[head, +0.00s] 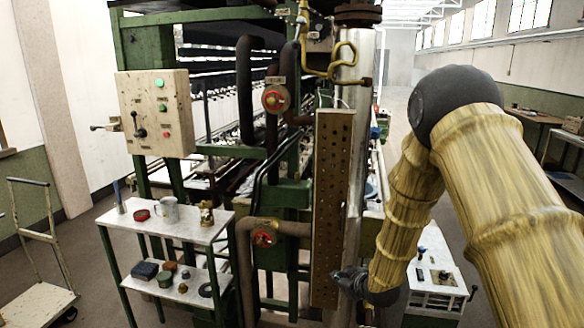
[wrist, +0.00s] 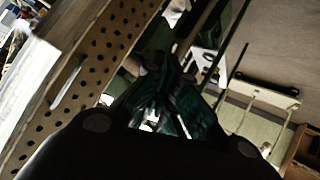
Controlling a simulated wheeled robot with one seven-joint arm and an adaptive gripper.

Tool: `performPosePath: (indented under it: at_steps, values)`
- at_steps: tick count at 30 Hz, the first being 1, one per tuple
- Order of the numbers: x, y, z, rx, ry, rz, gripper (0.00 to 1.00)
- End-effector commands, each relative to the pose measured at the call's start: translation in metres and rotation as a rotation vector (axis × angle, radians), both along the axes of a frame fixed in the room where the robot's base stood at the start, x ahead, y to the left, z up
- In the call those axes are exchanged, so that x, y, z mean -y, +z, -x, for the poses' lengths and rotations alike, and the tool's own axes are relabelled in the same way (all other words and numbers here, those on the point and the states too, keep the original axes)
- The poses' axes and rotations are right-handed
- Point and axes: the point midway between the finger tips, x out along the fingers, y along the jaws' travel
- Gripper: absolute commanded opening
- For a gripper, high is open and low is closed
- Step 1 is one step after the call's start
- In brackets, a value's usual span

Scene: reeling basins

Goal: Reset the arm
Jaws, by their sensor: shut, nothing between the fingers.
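My gripper (head: 345,277) is at the lower middle of the head view, beside the lower part of the tall perforated panel (head: 333,200). My arm bends down to it from the right in tan, ribbed sleeves. In the wrist view my gripper (wrist: 165,85) has its dark fingers together, with no object seen between them. The perforated panel (wrist: 75,85) runs slantwise left of the fingers there. I cannot tell whether the gripper touches the panel.
A green machine frame carries a control box (head: 157,112) and red valve wheels (head: 275,99). A two-level side table (head: 185,232) holds a mug, tins and small items. A trolley (head: 35,298) stands at far left. A white cabinet (head: 437,275) stands behind my arm.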

Motion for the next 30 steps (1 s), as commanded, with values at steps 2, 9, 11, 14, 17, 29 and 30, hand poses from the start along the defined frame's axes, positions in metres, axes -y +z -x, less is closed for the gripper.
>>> performPosePath:
  at_steps: [2,9,11,14,17,29,30]
  values:
    - [0.007,-0.038,0.030,-0.078,-0.042,-0.019,0.00]
    - [0.026,-0.133,0.130,-0.305,-0.184,-0.063,0.00]
    - [0.031,-0.153,0.158,-0.362,-0.221,-0.071,0.00]
    - [0.039,-0.184,0.206,-0.458,-0.285,-0.079,0.00]
    - [0.046,-0.210,0.257,-0.552,-0.350,-0.082,0.00]
    - [0.072,-0.265,0.467,-0.908,-0.623,-0.051,0.00]
    - [0.074,-0.265,0.482,-0.933,-0.644,-0.046,0.00]
